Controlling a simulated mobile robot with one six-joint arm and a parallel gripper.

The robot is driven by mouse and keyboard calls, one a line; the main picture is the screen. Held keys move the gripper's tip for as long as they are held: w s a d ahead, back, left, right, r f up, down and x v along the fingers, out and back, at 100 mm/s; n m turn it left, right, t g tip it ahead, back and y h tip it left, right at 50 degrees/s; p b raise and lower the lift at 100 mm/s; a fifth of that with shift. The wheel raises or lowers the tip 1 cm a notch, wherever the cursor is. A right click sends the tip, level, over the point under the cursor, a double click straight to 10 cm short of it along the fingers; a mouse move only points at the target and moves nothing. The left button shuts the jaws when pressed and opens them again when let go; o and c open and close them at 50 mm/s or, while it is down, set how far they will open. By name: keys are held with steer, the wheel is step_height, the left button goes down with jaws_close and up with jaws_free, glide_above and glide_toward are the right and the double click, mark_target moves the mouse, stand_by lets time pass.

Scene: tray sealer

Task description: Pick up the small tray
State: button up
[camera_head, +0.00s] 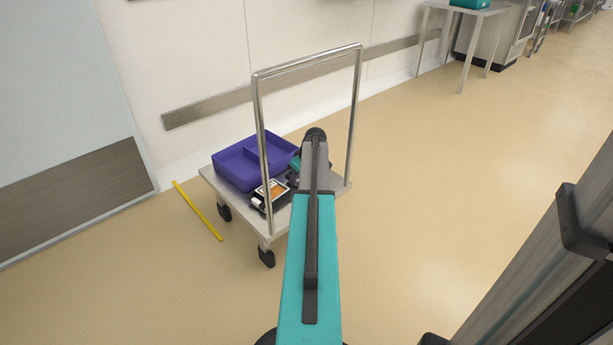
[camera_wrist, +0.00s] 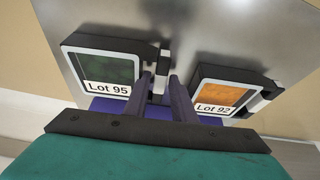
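Two shallow black trays with printed tops lie on the grey cart deck. In the wrist view, one has a dark green top marked "Lot 95" (camera_wrist: 105,72) and sits left. The other has an orange top marked "Lot 92" (camera_wrist: 228,95) and sits right; it also shows in the head view (camera_head: 271,190). They look similar in size, so I cannot tell which is the small tray. My gripper (camera_wrist: 161,77) is open, its two fingers apart, with the dark grip at the Lot 95 tray's right side just beyond the tips. In the head view my arm hides most of it.
A purple divided crate (camera_head: 236,165) stands on the cart deck (camera_head: 338,190), close to the trays. The cart's tall metal handle (camera_head: 257,130) rises near my arm. A yellow strip (camera_head: 198,212) lies on the floor at left. Open floor extends right.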

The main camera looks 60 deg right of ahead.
steer(key=shift+c, duration=0.3)
jaws_close()
steer(key=shift+r, duration=0.1)
steer(key=shift+r+p, duration=0.5)
steer(key=shift+r, duration=0.25)
steer(key=shift+p+v, duration=0.65)
steer(key=shift+v, duration=0.45)
steer(key=s+a+p, duration=0.1)
steer(key=s+a, duration=0.1)
steer(key=s, duration=0.1)
steer(key=s+a+p, duration=0.1)
steer(key=s+a, duration=0.2)
steer(key=s, duration=0.1)
steer(key=s+a+r+p, duration=0.1)
steer(key=s+a, duration=0.1)
steer(key=s, duration=0.2)
steer(key=shift+a+r, duration=0.15)
steer(key=shift+a, duration=0.05)
steer(key=shift+s+a+p, duration=0.45)
steer(key=shift+s, duration=0.45)
